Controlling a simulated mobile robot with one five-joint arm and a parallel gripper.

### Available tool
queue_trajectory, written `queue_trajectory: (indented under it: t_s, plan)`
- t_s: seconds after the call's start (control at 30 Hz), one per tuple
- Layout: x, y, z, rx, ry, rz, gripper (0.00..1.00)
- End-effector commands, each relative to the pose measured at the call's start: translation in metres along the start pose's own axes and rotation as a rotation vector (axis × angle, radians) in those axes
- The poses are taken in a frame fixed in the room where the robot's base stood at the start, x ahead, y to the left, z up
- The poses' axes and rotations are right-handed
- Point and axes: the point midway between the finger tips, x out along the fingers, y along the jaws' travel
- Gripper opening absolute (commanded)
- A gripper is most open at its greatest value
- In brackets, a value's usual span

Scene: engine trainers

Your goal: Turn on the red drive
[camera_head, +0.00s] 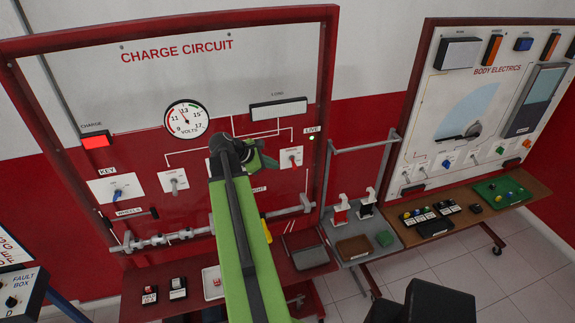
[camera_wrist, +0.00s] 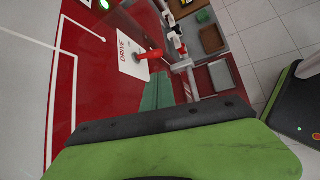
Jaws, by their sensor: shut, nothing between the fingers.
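The drive switch is a red lever (camera_wrist: 152,54) on a white plate (camera_wrist: 131,58) marked DRIVE in the wrist view. It sticks out from the red panel. In the head view, the plate (camera_head: 290,158) is at the right of the CHARGE CIRCUIT board, just right of my gripper. My gripper (camera_head: 254,158) is in front of the board. Its green fingers (camera_wrist: 158,92) show in the wrist view, shut and empty, close below the lever in the picture. I cannot tell whether they touch it, nor the lever's on or off position.
A lit green LIVE lamp (camera_head: 311,138) is right of the drive plate. A key plate (camera_head: 115,188) and another switch (camera_head: 174,181) are to the left. A grey shaft (camera_head: 175,236) runs below. A side bench (camera_head: 350,233) and BODY ELECTRICS board (camera_head: 492,90) stand right.

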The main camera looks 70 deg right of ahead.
Motion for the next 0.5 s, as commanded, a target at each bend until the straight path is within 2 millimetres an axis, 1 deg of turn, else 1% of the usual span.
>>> queue_trajectory:
  t_s: [0.23,0.3,0.37,0.5]
  plan:
    - [0.001,-0.001,-0.001,0.000,0.001,0.000,0.00]
    - [0.004,-0.001,-0.002,0.001,0.001,0.000,0.00]
    - [0.011,-0.002,-0.004,0.002,0.001,0.000,0.00]
    - [0.038,-0.003,-0.006,0.003,0.000,-0.002,0.00]
